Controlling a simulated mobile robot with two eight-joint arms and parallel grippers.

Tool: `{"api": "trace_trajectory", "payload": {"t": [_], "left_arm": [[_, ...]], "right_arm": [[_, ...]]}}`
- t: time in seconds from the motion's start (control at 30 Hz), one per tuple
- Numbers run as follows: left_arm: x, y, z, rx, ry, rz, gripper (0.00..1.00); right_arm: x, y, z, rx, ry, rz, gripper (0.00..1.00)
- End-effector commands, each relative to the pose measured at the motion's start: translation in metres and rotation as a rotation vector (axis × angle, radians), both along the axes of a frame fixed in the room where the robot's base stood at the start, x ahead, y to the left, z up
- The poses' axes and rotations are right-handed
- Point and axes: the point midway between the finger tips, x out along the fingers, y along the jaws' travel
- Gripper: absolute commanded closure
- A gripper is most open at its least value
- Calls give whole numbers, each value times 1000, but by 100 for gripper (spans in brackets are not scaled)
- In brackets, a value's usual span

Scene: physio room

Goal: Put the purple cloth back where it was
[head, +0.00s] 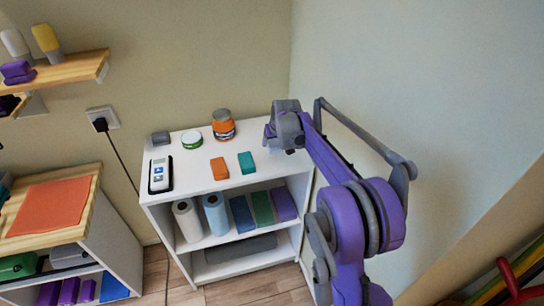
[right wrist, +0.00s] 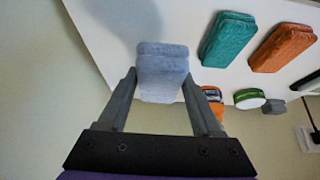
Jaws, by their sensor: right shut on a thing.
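A folded pale bluish-purple cloth (right wrist: 162,72) is between the fingers of my right gripper (right wrist: 160,88) in the right wrist view. The gripper is shut on it, over the white shelf top. I cannot tell whether the cloth touches the top. In the head view my right gripper (head: 284,136) is at the back right corner of the white shelf unit (head: 205,194); its own wrist hides the cloth there. A teal cloth (head: 246,162) and an orange cloth (head: 219,169) lie left of it on the top. My left gripper is not in view.
The wall (head: 400,75) is close on the right. Rolls and folded items fill the shelf below.

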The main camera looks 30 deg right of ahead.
Motion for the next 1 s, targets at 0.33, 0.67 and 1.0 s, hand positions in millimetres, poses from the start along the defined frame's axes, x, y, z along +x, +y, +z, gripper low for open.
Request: {"api": "trace_trajectory", "payload": {"t": [0.33, 0.67, 1.0], "left_arm": [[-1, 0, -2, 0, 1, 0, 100], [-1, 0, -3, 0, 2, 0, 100], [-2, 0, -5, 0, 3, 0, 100]], "right_arm": [[0, 1, -43, 0, 0, 1, 86], [0, 1, -74, 0, 0, 1, 86], [0, 1, -77, 0, 0, 1, 23]]}}
